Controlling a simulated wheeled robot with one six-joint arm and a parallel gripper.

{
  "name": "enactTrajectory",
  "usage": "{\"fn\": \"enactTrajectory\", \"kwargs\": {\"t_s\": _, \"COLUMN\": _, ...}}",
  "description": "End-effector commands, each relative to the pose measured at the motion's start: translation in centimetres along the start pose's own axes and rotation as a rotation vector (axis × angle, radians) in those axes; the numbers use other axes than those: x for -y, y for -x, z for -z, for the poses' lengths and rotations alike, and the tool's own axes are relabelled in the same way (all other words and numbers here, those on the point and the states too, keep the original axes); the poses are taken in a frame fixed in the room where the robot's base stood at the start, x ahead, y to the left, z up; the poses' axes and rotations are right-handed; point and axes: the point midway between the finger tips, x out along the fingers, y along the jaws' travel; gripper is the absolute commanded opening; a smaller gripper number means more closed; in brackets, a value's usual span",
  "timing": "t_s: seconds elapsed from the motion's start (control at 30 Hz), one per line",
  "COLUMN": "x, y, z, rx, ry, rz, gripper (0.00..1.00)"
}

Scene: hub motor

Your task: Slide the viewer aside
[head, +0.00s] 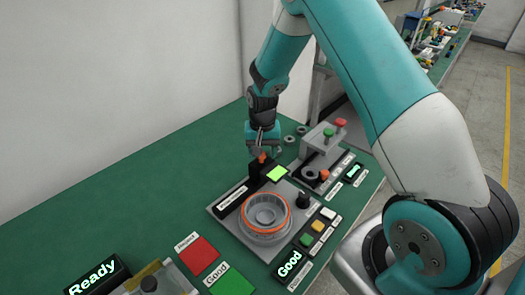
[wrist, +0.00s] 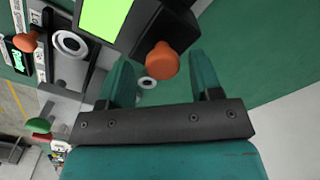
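The viewer (head: 255,173) is a black block with a bright green screen (head: 277,173) and an orange knob (head: 262,157). It stands at the back of the grey station that holds an orange-ringed round hub (head: 265,214). My gripper (head: 262,150) is just above the knob in the head view. In the wrist view the viewer's green screen (wrist: 104,15) is at the top, and the knob (wrist: 162,59) shows between my two teal fingers (wrist: 163,72). The fingers are apart, with a gap on both sides of the knob. Whether the knob is fully between them in depth is unclear.
A grey press-like fixture (head: 325,150) with red and green knobs stands right behind the station. Coloured buttons (head: 318,226) and a lit "Good" display (head: 289,264) lie along the station's right. Red (head: 198,254) and green pads are in front. Green table at left is clear.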

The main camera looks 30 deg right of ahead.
Motion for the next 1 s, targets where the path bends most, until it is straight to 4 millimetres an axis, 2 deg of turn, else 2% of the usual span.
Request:
{"fn": "enactTrajectory", "kwargs": {"t_s": 0.17, "x": 0.0, "y": 0.2, "z": 0.0, "rx": 0.001, "ry": 0.001, "rz": 0.000, "gripper": 0.59}}
{"fn": "enactTrajectory", "kwargs": {"t_s": 0.27, "x": 0.0, "y": 1.2, "z": 0.0, "rx": -0.001, "ry": 0.000, "rz": 0.002, "gripper": 0.59}}
{"fn": "enactTrajectory", "kwargs": {"t_s": 0.37, "x": 0.0, "y": 3.0, "z": 0.0, "rx": -0.003, "ry": 0.000, "rz": 0.003, "gripper": 0.59}}
{"fn": "enactTrajectory", "kwargs": {"t_s": 0.8, "x": 0.0, "y": 13.9, "z": 0.1, "rx": -0.004, "ry": -0.001, "rz": 0.002, "gripper": 0.59}}
{"fn": "enactTrajectory", "kwargs": {"t_s": 1.0, "x": 0.0, "y": 16.6, "z": 0.1, "rx": -0.002, "ry": -0.001, "rz": 0.001, "gripper": 0.59}}
